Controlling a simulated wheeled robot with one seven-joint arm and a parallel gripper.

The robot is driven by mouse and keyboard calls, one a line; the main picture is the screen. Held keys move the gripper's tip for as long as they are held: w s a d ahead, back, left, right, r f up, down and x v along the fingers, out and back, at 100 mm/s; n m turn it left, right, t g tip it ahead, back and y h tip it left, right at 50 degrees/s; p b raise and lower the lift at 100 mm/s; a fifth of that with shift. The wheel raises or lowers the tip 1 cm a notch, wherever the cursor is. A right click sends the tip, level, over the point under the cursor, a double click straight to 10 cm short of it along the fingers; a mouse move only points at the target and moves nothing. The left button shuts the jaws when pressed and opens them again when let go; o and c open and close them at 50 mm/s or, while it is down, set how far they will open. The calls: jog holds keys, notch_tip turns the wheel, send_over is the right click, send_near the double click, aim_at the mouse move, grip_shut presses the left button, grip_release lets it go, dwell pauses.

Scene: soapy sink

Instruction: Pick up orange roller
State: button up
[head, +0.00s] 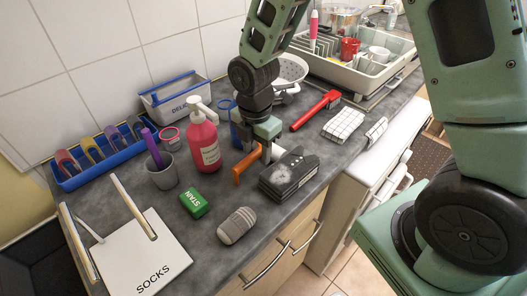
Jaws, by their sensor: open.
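The orange roller (244,164) is on the dark grey counter, its orange bent handle showing just left of my gripper. The rest of it is partly hidden or too small to make out. My gripper (267,152) points down, open, close beside the roller, between it and a black box-like thing (288,175). I cannot tell whether a finger touches the roller.
A pink pump bottle (204,140) and a blue mug (237,128) stand to the left. A green STAIN box (194,202) and a grey brush-like thing (237,225) lie in front. A red-handled tool (315,110) and dish rack (355,70) are behind right.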

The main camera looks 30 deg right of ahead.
aim_at(256, 151)
jog(key=shift+a+f, duration=0.1)
jog(key=shift+f, duration=1.4)
grip_shut()
jog(key=shift+r, duration=0.2)
